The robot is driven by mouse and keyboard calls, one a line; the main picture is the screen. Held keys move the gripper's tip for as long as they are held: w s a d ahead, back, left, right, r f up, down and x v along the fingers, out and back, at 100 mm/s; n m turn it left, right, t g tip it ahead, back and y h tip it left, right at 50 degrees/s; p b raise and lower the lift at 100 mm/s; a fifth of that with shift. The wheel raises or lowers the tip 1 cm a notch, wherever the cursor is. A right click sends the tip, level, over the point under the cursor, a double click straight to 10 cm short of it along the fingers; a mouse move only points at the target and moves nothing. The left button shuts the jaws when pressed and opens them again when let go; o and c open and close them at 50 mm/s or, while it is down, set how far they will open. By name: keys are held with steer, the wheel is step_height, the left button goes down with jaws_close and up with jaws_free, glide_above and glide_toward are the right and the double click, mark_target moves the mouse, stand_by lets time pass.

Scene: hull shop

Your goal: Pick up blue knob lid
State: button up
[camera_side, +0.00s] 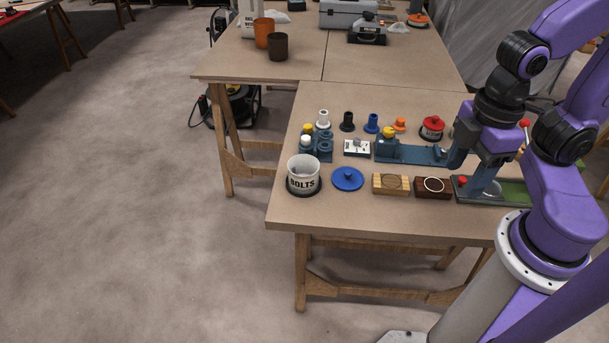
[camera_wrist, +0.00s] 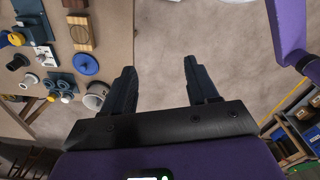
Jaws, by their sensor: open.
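The blue knob lid (camera_side: 347,179), a round blue disc with a small knob on top, lies on the near part of the workbench, knob up. It stands just right of the white BOLTS tub (camera_side: 303,175). In the wrist view the lid (camera_wrist: 86,64) shows left of my fingers, with the tub (camera_wrist: 97,95) close by. My gripper (camera_wrist: 159,67) is open, with nothing between its fingers. In the side view it is at the right of the bench, well apart from the lid, partly merged with dark parts behind it.
Right of the lid are a light wood block (camera_side: 391,184) and a dark block with a pale ring (camera_side: 433,188). Behind it stand a white switch box (camera_side: 357,148), a blue-grey holder (camera_side: 316,146) and several small knobs. The bench's front strip (camera_side: 345,213) is clear.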

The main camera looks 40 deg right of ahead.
steer(key=shift+c, duration=0.5)
